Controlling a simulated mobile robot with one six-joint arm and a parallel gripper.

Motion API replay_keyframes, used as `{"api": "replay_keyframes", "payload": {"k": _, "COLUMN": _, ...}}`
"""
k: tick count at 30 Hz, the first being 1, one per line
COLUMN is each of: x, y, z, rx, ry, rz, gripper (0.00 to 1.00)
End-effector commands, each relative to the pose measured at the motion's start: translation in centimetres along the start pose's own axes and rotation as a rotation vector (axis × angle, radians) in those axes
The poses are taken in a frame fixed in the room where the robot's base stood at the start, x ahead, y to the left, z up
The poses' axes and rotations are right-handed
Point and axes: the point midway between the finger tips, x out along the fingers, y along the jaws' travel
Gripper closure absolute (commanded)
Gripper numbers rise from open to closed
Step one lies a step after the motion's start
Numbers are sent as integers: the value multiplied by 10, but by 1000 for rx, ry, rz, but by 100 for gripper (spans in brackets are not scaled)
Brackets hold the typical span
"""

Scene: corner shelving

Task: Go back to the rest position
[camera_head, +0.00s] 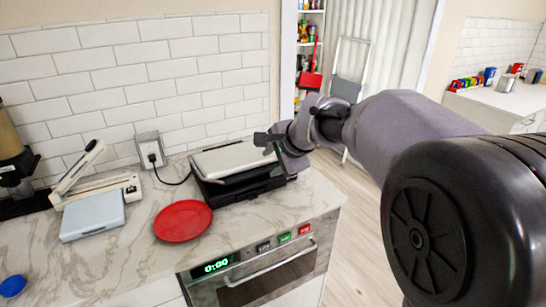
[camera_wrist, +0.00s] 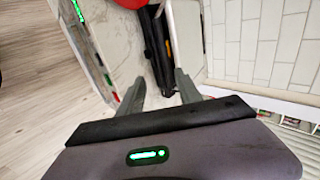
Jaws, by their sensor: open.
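My gripper (camera_head: 266,143) is in the head view, above the right side of a contact grill (camera_head: 240,158) with a light lid and a black base. In the wrist view my gripper (camera_wrist: 160,86) shows its two fingers spread apart, with nothing between them. The black side of the grill (camera_wrist: 155,45) lies beyond the fingertips in that view. I cannot tell the exact gap between the gripper and the grill lid. My arm comes in from the right of the head view.
A red plate (camera_head: 183,221) lies left of the grill on the marble counter (camera_head: 130,255). A grey-blue box (camera_head: 92,216), a white long-armed device (camera_head: 95,183) and a blue lid (camera_head: 13,286) are further left. An oven (camera_head: 262,275) sits below. Floor (camera_head: 355,240) is open at right.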

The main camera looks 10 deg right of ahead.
Motion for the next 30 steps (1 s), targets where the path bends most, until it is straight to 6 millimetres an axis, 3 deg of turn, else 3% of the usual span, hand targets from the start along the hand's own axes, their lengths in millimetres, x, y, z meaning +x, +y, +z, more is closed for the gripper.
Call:
{"api": "replay_keyframes", "payload": {"k": 8, "x": -2, "y": 1, "z": 0, "rx": -2, "ry": 0, "rz": 0, "gripper": 59}}
{"api": "replay_keyframes", "payload": {"k": 11, "x": -29, "y": 14, "z": 9, "rx": -69, "ry": 1, "rz": 12, "gripper": 59}}
{"api": "replay_keyframes", "payload": {"k": 14, "x": -93, "y": 61, "z": 33, "rx": -250, "ry": -4, "rz": 52, "gripper": 59}}
{"api": "replay_keyframes", "payload": {"k": 15, "x": -119, "y": 89, "z": 44, "rx": -336, "ry": -8, "rz": 76, "gripper": 59}}
{"api": "replay_keyframes", "payload": {"k": 19, "x": -176, "y": 184, "z": 76, "rx": -587, "ry": -24, "rz": 148, "gripper": 59}}
{"api": "replay_keyframes", "payload": {"k": 21, "x": -191, "y": 226, "z": 88, "rx": -688, "ry": -33, "rz": 180, "gripper": 59}}
{"api": "replay_keyframes", "payload": {"k": 24, "x": -201, "y": 264, "z": 98, "rx": -776, "ry": -44, "rz": 209, "gripper": 59}}
{"api": "replay_keyframes", "payload": {"k": 27, "x": -202, "y": 278, "z": 100, "rx": -808, "ry": -49, "rz": 221, "gripper": 59}}
{"api": "replay_keyframes", "payload": {"k": 30, "x": -202, "y": 278, "z": 100, "rx": -809, "ry": -50, "rz": 222, "gripper": 59}}
